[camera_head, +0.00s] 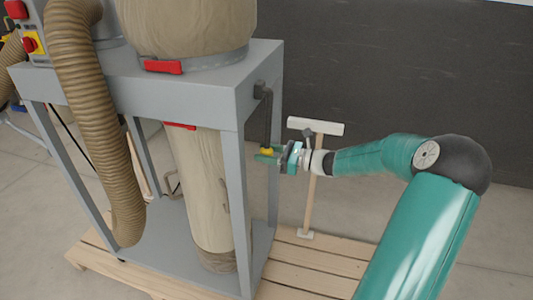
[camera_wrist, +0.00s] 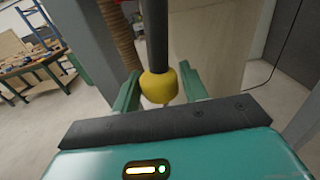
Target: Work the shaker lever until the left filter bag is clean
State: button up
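The shaker lever (camera_head: 267,118) is a dark bent rod on the right side of the grey frame, hanging down to a yellow knob (camera_wrist: 158,86). My gripper (camera_wrist: 160,82) has its green fingers on either side of the knob, close to it. I cannot tell whether both fingers press on it. In the head view my gripper (camera_head: 266,154) reaches the knob from the right. A beige filter bag (camera_head: 187,25) with a red-latched band stands above the frame's top. A beige lower bag (camera_head: 207,195) hangs beneath it, partly behind a frame leg.
A ribbed hose (camera_head: 88,120) runs down the left of the grey frame (camera_head: 190,85). The frame stands on a wooden pallet (camera_head: 310,262). A T-shaped wooden tool (camera_head: 311,185) stands behind my wrist. A workbench (camera_wrist: 28,70) is far left in the wrist view.

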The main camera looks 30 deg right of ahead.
jog(key=s+a, duration=0.1)
jog(key=s+a+r, duration=0.1)
jog(key=s+a, duration=0.1)
jog(key=a, duration=0.1)
jog(key=shift+s+r, duration=0.3)
jog(key=shift+r, duration=0.1)
jog(key=shift+s+a+r, duration=0.1)
jog(key=s+a+r, duration=0.3)
jog(key=shift+a, duration=0.2)
